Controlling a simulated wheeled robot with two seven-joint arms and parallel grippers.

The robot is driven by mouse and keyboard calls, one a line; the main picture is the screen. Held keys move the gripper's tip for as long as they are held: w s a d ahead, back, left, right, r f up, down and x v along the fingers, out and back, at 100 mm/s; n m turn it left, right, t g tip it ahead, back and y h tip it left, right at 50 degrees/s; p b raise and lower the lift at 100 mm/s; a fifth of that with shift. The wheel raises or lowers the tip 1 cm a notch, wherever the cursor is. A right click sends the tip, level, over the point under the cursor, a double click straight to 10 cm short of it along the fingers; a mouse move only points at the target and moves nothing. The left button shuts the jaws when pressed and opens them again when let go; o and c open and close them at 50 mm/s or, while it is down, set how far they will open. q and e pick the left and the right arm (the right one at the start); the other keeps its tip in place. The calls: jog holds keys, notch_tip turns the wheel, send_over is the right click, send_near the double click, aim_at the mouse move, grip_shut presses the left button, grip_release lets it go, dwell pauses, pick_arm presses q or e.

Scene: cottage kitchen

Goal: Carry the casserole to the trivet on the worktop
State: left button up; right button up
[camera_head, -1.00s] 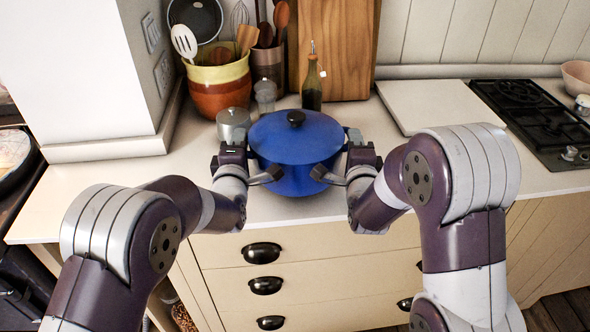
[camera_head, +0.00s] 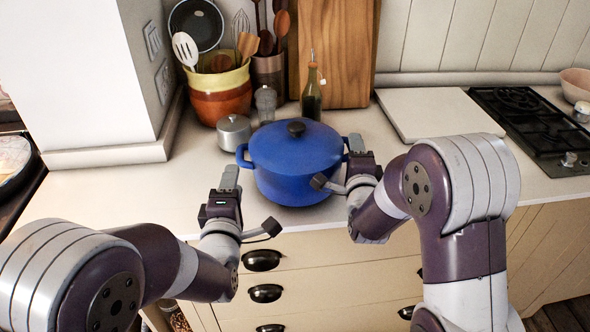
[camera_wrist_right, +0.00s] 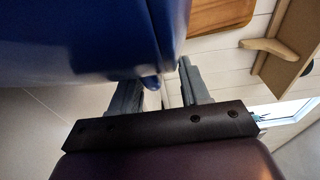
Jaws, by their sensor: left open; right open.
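The blue casserole (camera_head: 290,165) stands lidded on the worktop (camera_head: 120,205) near its front edge, its dark knob up. Its left handle (camera_head: 242,156) is bare. My left gripper (camera_head: 250,203) is open and empty, in front and left of the casserole, apart from that handle. My right gripper (camera_head: 337,163) is open at the casserole's right side, around the right handle's place. In the right wrist view the casserole (camera_wrist_right: 90,40) fills the upper left, and a small blue part shows between the open fingers (camera_wrist_right: 162,88). I cannot make out a trivet for certain.
A pale flat slab (camera_head: 440,114) lies to the right, beside the black hob (camera_head: 540,125). A small metal pot (camera_head: 233,133), a grinder (camera_head: 265,103) and an oil bottle (camera_head: 312,95) stand close behind the casserole. The utensil pot (camera_head: 220,97) and wooden board (camera_head: 345,55) are further back.

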jog(key=shift+s, duration=0.3)
pick_arm(q)
jog(key=shift+s, duration=0.55)
pick_arm(e)
jog(key=s, duration=1.1)
jog(key=shift+s, duration=0.2)
